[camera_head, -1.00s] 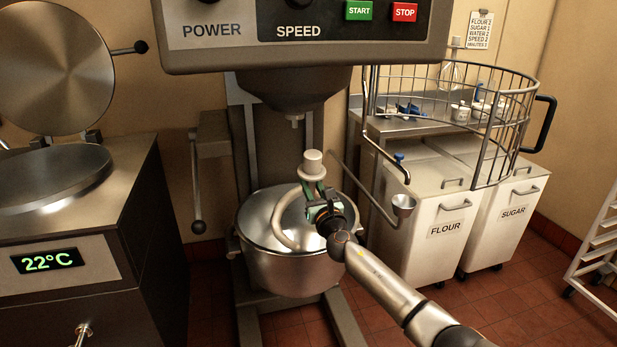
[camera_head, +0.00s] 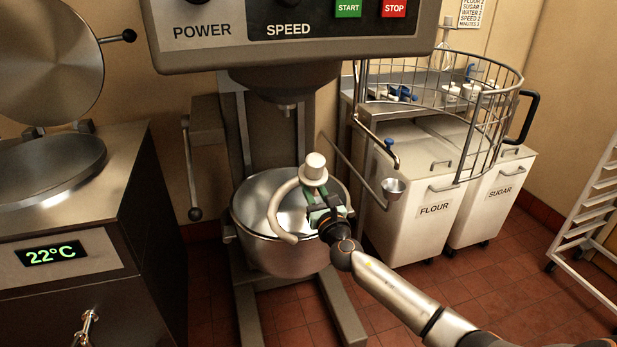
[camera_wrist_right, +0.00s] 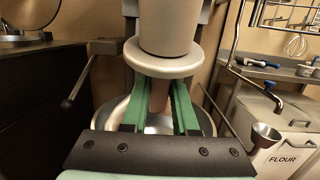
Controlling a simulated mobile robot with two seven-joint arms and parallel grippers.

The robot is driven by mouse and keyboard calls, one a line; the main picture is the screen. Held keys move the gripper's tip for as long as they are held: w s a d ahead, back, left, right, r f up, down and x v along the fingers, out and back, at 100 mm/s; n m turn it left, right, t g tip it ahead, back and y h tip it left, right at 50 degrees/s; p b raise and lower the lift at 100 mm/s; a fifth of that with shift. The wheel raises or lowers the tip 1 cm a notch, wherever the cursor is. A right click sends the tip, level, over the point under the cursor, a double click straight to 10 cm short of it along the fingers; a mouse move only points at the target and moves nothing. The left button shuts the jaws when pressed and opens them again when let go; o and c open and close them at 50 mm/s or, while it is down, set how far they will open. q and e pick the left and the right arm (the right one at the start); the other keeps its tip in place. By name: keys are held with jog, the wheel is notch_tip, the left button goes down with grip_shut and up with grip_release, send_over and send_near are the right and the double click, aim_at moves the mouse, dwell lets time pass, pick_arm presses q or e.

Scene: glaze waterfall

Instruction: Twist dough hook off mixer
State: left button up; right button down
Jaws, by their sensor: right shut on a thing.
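The dough hook (camera_head: 284,204) is a pale curved hook with a thick cylindrical top and a flange. My right gripper (camera_head: 322,204) is shut on it just below the flange; in the right wrist view the green fingers (camera_wrist_right: 160,107) stand on both sides of its shank. The hook is off the mixer's shaft (camera_head: 287,110), which hangs bare under the mixer head (camera_head: 290,40). The hook hangs above and in front of the steel bowl (camera_head: 250,215), its curved end to the left. My left gripper is not in view.
A wire bowl guard (camera_head: 470,150) stands swung open at the right. Behind it are a flour bin (camera_head: 410,215), a sugar bin (camera_head: 495,200) and a steel table with small items. A steel cooker (camera_head: 60,220) stands at the left. Red floor lies open at the lower right.

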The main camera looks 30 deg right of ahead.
jog(key=shift+s+a+r+p, duration=0.4)
jog(key=shift+s+p, duration=0.3)
jog(key=shift+s, duration=0.8)
jog(key=shift+s+a+r+p, duration=0.4)
jog(key=shift+s+p, duration=0.3)
jog(key=shift+s, duration=0.85)
jog(key=shift+s+a+r+p, duration=0.25)
jog(key=shift+s+r+p, duration=0.35)
jog(key=shift+s, duration=0.9)
jog(key=shift+f, duration=0.15)
